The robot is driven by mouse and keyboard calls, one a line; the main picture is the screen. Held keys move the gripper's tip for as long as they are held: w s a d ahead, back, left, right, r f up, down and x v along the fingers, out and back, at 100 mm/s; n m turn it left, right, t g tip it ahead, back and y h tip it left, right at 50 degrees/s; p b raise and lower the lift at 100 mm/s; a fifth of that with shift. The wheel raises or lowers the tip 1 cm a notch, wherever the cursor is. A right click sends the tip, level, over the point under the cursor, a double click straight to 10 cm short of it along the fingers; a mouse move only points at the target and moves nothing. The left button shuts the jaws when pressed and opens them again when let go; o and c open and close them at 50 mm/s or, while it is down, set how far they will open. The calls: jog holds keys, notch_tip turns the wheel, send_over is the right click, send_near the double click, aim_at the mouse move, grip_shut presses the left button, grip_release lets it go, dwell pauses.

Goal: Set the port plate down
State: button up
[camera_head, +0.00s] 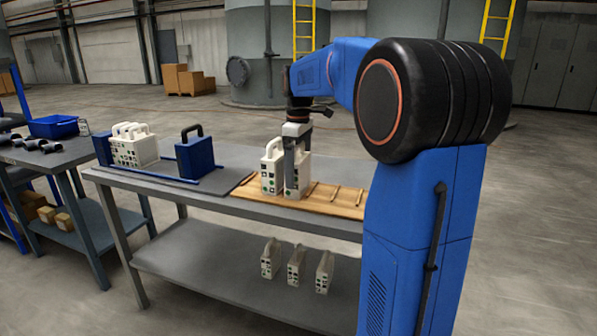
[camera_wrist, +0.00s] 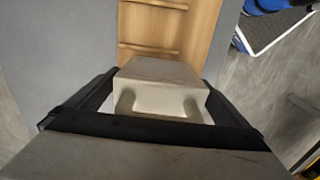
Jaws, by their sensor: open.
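My gripper (camera_head: 297,140) points down over the wooden rack (camera_head: 338,207) on the table. Its jaws are open. One white port plate (camera_head: 297,178) stands upright on the rack directly beneath and between my fingers, which hide most of its top and handle. Another white port plate (camera_head: 269,178) stands upright just to its left, its loop handle free.
At the table's left, several white plates (camera_head: 130,150) stand between blue end blocks (camera_head: 195,157). Slats to the right on the rack are empty. Several white plates (camera_head: 296,268) stand on the lower shelf. A side table with a blue bin (camera_head: 54,127) is at left.

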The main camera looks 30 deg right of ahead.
notch_tip(320, 180, up, 12)
jog(key=shift+f, duration=0.15)
dwell(0.3)
dwell(0.4)
